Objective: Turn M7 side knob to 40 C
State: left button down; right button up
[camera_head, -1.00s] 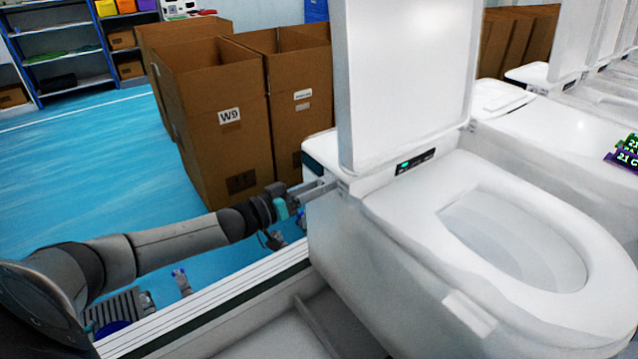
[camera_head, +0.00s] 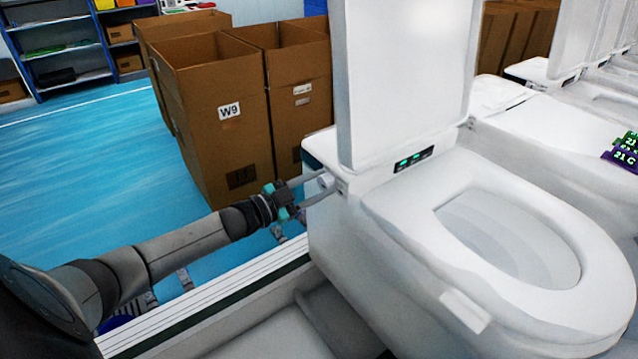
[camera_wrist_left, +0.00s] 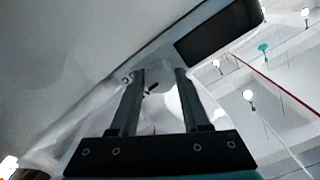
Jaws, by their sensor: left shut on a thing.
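The toilet (camera_head: 480,225) in front of me is white, with its lid raised. Its side knob (camera_head: 326,180) is a small pale cylinder on the left side, below the lid hinge. My left gripper (camera_head: 323,184) is shut on the knob, with one finger above it and one below. In the left wrist view the two fingers (camera_wrist_left: 160,78) stand either side of the pale knob (camera_wrist_left: 161,103), with a dark mark between them. A small black display (camera_head: 413,159) behind the seat shows green lit marks, too small to read. My right gripper is not in view.
Open cardboard boxes (camera_head: 215,120), one labelled W9, stand behind my left arm. Shelves (camera_head: 65,45) stand far left. Blue floor at left is clear.

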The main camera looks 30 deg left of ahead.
pick_arm(q)
jog(key=m, duration=0.4)
jog(key=shift+f+m, duration=0.1)
jog(key=shift+m, duration=0.2)
jog(key=shift+m+b, duration=0.5)
jog(key=shift+m, duration=1.7)
jog(key=shift+c, duration=1.8)
grip_release()
jog(key=p+v, duration=0.1)
jog(key=v, duration=1.4)
jog(key=shift+s+p, duration=0.2)
jog(key=shift+p, duration=0.1)
